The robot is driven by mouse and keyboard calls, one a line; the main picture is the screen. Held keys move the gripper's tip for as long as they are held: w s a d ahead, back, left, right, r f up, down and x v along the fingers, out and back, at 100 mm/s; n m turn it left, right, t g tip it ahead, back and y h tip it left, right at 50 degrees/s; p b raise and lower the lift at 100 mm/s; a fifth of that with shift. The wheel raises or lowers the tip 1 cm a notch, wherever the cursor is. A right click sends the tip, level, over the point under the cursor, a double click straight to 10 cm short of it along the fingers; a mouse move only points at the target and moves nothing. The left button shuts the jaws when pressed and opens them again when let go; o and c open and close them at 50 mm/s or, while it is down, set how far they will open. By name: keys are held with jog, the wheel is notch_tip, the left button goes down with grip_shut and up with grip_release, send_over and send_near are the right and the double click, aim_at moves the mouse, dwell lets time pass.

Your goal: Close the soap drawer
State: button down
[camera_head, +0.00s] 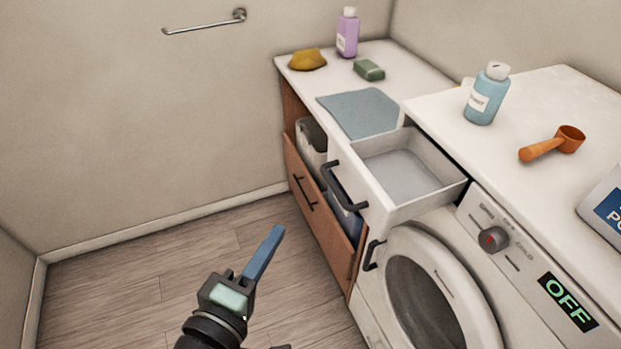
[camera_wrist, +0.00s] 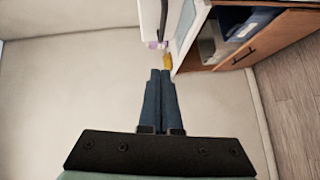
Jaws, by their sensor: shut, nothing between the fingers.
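The soap drawer (camera_head: 402,176) is a white, empty drawer with a black handle (camera_head: 345,187) on its front. It is pulled out from the top of the washing machine (camera_head: 440,285). My gripper (camera_head: 277,232) is over the floor, in front of and to the left of the drawer front, apart from it. Its blue fingers are shut with nothing between them, which also shows in the wrist view (camera_wrist: 160,73). A white panel with a dark handle (camera_wrist: 163,18) shows at the top of the wrist view.
A wooden cabinet (camera_head: 328,220) with a tilted-out front holding bins stands left of the washer. On the countertops are a blue cloth (camera_head: 360,113), a green block (camera_head: 369,70), a yellow sponge (camera_head: 307,59), a purple bottle (camera_head: 347,33), a blue bottle (camera_head: 487,95) and an orange scoop (camera_head: 553,143). The floor at left is clear.

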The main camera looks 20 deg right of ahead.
jog(key=p+x, duration=0.1)
jog(key=x, duration=0.2)
jog(key=s+d+p+x, duration=0.1)
jog(key=x, duration=0.3)
jog(key=p+x, duration=0.1)
jog(key=x, duration=0.3)
jog(key=shift+s+d+f, duration=0.1)
jog(key=shift+d, duration=0.35)
jog(key=shift+d+f, duration=0.2)
jog(key=shift+d, duration=0.3)
jog(key=shift+d, duration=0.1)
jog(key=p, duration=0.4)
send_over(398, 188)
jog(key=shift+a+r, duration=0.15)
jog(key=shift+a, duration=0.25)
jog(key=shift+s+d, duration=0.1)
jog(key=shift+d, duration=0.4)
